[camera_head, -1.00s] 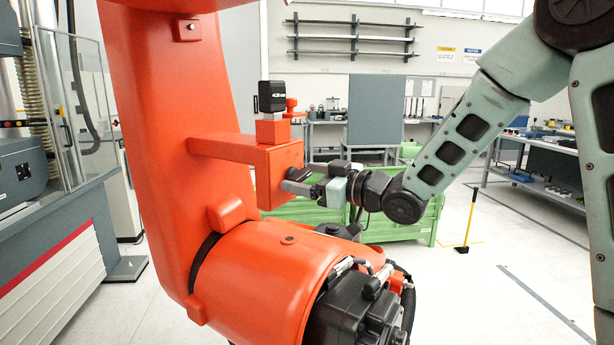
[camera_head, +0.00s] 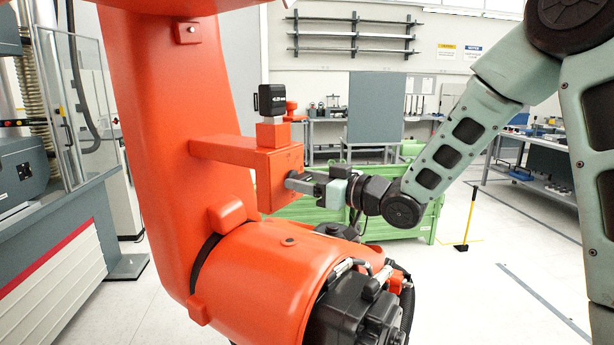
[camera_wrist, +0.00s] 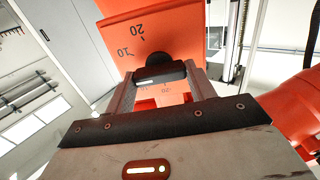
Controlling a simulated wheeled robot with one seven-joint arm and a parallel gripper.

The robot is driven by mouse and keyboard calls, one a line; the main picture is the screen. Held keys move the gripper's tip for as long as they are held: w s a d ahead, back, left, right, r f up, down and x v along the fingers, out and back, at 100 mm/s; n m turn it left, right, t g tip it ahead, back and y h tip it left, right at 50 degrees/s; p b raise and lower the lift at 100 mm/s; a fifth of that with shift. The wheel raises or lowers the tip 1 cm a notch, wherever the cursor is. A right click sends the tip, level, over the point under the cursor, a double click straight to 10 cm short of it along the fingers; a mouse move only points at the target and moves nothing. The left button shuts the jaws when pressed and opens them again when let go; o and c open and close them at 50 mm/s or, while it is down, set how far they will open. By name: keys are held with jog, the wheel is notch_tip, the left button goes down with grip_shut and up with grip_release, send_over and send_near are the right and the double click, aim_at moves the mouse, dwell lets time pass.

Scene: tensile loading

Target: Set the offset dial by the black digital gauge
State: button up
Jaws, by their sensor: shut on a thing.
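The black offset dial (camera_wrist: 155,64) is on the face of an orange block (camera_head: 279,168), beside a printed scale where 10 and 20 can be read. Its black bar with a white mark lies between my two fingers in the wrist view. My gripper (camera_wrist: 159,78) is shut on the dial. In the head view my gripper (camera_head: 304,183) reaches the block's right face, and the dial there is mostly hidden by the fingers. The black digital gauge (camera_head: 271,98) stands upright above the block on a short silver and orange post. Its reading is too small to tell.
A large orange machine arm (camera_head: 170,130) fills the left centre, with its lower joint (camera_head: 250,270) close below my gripper. A green bin (camera_head: 405,222) stands behind. A grey machine (camera_head: 45,240) is at left. Open floor lies at right.

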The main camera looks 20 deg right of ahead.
jog(key=m+p, duration=0.3)
jog(key=shift+r+m, duration=0.25)
jog(key=shift+m, duration=0.05)
jog(key=m+p, duration=0.3)
jog(key=shift+m, duration=0.3)
jog(key=m+p, duration=0.2)
jog(key=m, duration=0.1)
jog(key=shift+d+f+m+p, duration=0.1)
jog(key=shift+m+p, duration=0.2)
jog(key=shift+p, duration=0.1)
jog(key=shift+w+f+m+p, duration=0.1)
jog(key=shift+f+m+p, duration=0.05)
jog(key=shift+m+p, duration=1.15)
jog(key=shift+m, duration=0.4)
jog(key=o, duration=1)
jog(key=shift+f, duration=0.1)
